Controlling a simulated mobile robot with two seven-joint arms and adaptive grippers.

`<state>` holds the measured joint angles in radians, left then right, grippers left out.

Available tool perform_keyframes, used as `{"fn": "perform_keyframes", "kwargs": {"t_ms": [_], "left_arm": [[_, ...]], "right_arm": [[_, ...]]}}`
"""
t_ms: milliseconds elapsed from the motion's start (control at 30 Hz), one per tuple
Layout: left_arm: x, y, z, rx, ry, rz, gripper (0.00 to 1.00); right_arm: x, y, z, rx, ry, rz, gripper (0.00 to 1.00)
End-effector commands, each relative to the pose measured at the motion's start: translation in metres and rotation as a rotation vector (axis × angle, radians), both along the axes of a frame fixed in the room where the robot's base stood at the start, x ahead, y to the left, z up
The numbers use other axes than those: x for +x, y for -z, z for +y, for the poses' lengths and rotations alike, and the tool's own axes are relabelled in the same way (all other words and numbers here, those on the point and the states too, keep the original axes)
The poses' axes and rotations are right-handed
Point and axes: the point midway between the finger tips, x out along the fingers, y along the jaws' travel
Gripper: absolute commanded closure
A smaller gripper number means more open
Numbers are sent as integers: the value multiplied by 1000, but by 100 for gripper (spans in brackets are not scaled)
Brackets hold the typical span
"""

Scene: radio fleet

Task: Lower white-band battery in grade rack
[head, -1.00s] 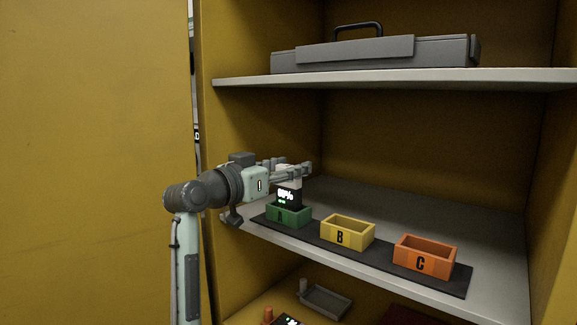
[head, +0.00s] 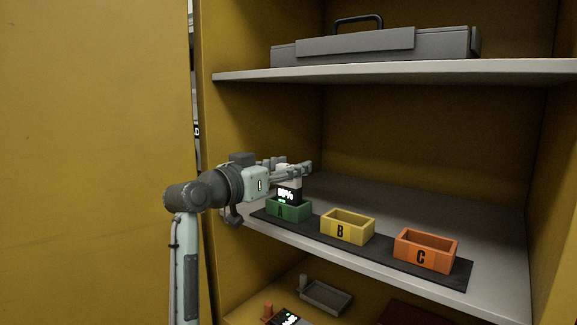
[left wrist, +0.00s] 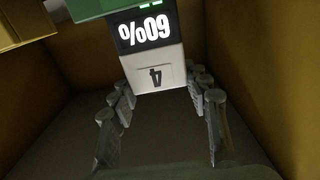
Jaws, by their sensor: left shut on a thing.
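The white-band battery (head: 289,192) has a black body with a lit display and a white top band. It stands about upright at the green bin A (head: 289,210) of the grade rack; its lower end is hidden behind the bin's front wall. My left gripper (head: 292,170) is shut on the white band, above the bin. My right gripper is not in view.
The yellow bin B (head: 347,228) and orange bin C (head: 425,251) stand empty to the right on the dark mat (head: 380,259). A grey case (head: 375,50) lies on the shelf above. A grey tray (head: 326,297) is below. The shelf behind the bins is clear.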

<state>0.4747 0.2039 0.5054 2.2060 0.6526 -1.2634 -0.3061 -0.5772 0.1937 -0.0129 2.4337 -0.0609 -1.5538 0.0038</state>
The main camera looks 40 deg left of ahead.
Motion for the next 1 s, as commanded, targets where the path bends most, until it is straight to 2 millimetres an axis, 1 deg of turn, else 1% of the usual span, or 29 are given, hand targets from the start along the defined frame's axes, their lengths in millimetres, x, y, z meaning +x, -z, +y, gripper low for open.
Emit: {"fn": "perform_keyframes", "kwargs": {"t_ms": [300, 600, 633, 800, 1000], "left_arm": [[0, 6, 0, 1, 0, -1, 91], [0, 6, 0, 1, 0, -2, 91], [0, 7, 0, 1, 0, -2, 51], [0, 7, 0, 1, 0, -1, 30], [0, 7, 0, 1, 0, -1, 29]], "right_arm": [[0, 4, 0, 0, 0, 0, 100], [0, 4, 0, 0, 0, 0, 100], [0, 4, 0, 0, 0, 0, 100], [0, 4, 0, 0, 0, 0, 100], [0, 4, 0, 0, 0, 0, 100]]}}
